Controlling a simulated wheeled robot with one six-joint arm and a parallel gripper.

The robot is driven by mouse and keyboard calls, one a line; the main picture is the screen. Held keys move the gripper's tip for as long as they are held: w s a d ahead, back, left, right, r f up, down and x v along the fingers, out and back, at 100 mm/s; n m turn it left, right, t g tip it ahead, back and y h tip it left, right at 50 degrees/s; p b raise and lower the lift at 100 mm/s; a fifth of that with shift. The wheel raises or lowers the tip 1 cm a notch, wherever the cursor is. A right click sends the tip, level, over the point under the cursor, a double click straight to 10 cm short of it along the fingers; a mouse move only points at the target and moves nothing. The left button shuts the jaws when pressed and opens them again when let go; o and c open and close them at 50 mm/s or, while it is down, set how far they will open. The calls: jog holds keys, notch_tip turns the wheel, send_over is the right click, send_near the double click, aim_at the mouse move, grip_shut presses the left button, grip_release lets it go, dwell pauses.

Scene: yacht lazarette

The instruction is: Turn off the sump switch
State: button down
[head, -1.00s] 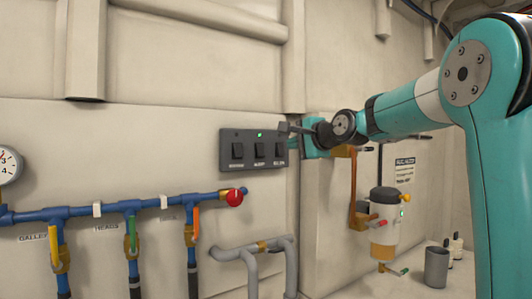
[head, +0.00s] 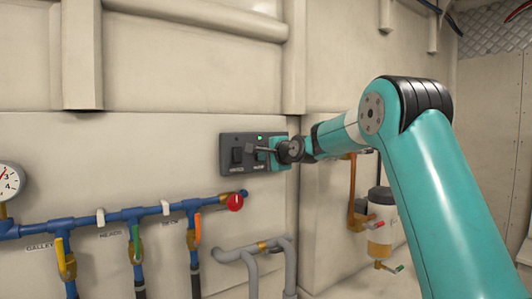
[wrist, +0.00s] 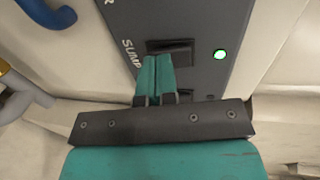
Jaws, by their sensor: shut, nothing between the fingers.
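The dark switch panel (head: 228,153) is on the wall in the head view, with a green light (head: 260,138) lit above its middle switch. The wrist view shows the sump switch (wrist: 178,46), a black rocker beside the "SUMP" label, with the lit green light (wrist: 219,55) on its other side. My gripper (wrist: 155,58) is shut and empty, its teal fingertips over the edge of the sump switch. I cannot tell whether they touch it. In the head view, my gripper hides the right part of the panel.
Left of the gripper is another switch (head: 237,155). Below the panel run a blue pipe (head: 125,214) with coloured valve handles, a red knob (head: 235,202) and grey pipes (head: 250,262). A filter unit (head: 380,225) hangs on the right. A gauge (head: 10,181) is far left.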

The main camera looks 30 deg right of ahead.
jog(key=shift+f, duration=0.1)
jog(key=s+f+t+b, duration=0.2)
jog(key=s+t+b, duration=0.1)
jog(key=s+b, duration=1)
jog(key=shift+s+d+b, duration=0.25)
jog(key=shift+s+b, duration=0.05)
jog(key=shift+b, duration=0.6)
jog(key=shift+f, duration=0.1)
